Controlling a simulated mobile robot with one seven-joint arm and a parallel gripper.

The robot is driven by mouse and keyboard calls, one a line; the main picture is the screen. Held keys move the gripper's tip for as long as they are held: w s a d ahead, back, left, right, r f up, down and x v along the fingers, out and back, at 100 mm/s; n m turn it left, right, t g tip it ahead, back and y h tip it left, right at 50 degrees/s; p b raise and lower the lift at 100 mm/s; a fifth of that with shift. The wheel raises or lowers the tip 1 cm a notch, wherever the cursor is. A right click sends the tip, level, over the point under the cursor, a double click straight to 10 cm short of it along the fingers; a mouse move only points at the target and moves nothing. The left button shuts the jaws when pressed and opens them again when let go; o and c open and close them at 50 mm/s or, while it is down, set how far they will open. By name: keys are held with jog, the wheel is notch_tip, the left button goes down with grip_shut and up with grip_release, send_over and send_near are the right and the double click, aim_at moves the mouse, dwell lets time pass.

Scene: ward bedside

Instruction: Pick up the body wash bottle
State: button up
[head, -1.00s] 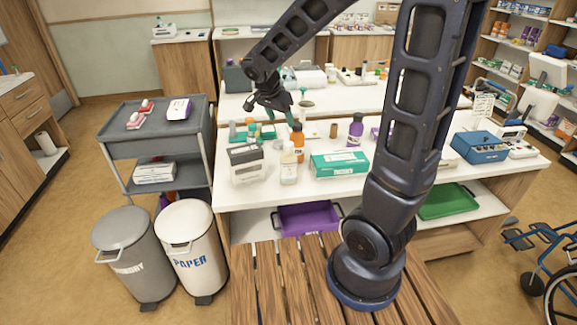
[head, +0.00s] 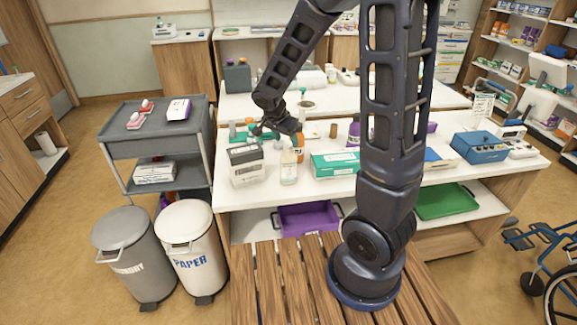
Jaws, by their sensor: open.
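Several bottles stand on the front white table, and I cannot read which label says body wash. An orange bottle (head: 300,154) is mostly hidden behind my gripper's right finger and a clear bottle. The clear, pale-labelled bottle (head: 289,168) stands upright at the table's front. A purple bottle (head: 354,132) stands farther right, partly covered by my arm. My gripper (head: 278,134) points down, open, with its fingers spread just behind the clear bottle, its right finger overlapping the orange bottle. Whether it touches any bottle I cannot tell.
A white box (head: 246,166) and a teal-and-white box (head: 338,164) flank the clear bottle closely. A blue case (head: 480,147) sits at the right. A purple bin (head: 308,219) and a green tray (head: 446,202) are on the shelf below.

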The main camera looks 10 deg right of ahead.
aim_at(288, 143)
jog(key=shift+x, duration=2.05)
grip_shut()
jog(key=shift+r, duration=0.15)
